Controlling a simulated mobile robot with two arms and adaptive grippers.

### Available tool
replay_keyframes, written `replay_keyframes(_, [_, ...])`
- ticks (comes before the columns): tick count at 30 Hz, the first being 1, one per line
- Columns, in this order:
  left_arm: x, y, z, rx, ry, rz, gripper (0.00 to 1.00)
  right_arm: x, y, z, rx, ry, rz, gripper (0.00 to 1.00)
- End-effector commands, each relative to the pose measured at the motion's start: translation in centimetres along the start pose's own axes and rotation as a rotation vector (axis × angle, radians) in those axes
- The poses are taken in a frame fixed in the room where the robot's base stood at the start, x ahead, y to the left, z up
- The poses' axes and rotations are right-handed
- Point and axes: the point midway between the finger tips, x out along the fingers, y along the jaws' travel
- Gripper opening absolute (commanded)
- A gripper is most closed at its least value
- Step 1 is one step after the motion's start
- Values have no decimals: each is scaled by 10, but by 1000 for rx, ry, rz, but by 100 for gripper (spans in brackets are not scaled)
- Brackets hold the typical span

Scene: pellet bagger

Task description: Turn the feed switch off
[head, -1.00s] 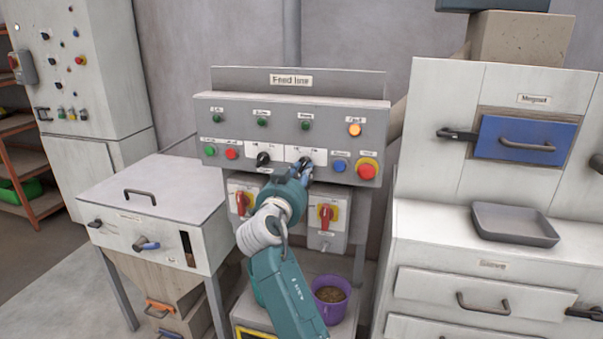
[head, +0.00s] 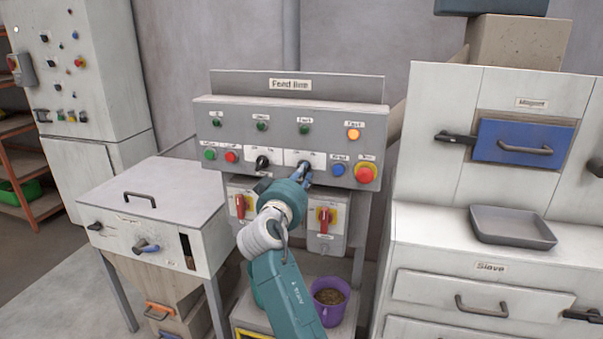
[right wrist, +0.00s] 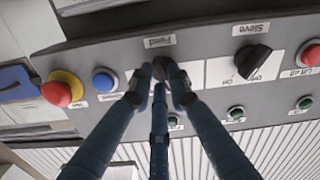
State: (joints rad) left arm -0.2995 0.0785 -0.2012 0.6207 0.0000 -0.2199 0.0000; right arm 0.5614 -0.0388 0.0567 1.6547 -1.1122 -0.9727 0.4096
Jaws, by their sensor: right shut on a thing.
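The feed switch is a dark rotary knob (right wrist: 161,68) under a label reading "Feed" in the right wrist view, which shows the panel upside down. My right gripper (right wrist: 160,88) has its blue fingers closed around this knob. In the head view the right gripper (head: 304,174) reaches the white switch plate on the control panel (head: 228,112), and its fingers cover most of the knob. The knob's exact pointing direction is hidden. An amber lamp (head: 353,134) glows at the panel's upper right. My left gripper is not in view.
Beside the feed switch are the sieve knob (right wrist: 253,62), a blue button (head: 338,169) and a red mushroom button on yellow (head: 366,173). Red-handled isolators (head: 324,220) sit below. A purple bucket of pellets (head: 329,300) stands underneath. A grey tray (head: 512,226) lies at right.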

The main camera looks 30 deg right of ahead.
Motion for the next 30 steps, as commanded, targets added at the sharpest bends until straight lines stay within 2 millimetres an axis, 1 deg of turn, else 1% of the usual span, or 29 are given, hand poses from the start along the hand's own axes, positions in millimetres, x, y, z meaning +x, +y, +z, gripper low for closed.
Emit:
replay_keyframes(1, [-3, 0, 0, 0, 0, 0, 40, 0, 2, -3, -31, 4, 1, 0])
replay_keyframes(10, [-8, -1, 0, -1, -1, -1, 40, 0, 2, -3, -158, 5, 2, 0])
replay_keyframes(27, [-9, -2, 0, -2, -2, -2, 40, 1, 2, -4, -192, 6, 3, 0])
replay_keyframes(28, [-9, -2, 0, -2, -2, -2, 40, 1, 2, -4, -192, 6, 3, 19])
replay_keyframes(30, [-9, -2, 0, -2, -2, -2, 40, 0, 2, -4, -191, 6, 3, 33])
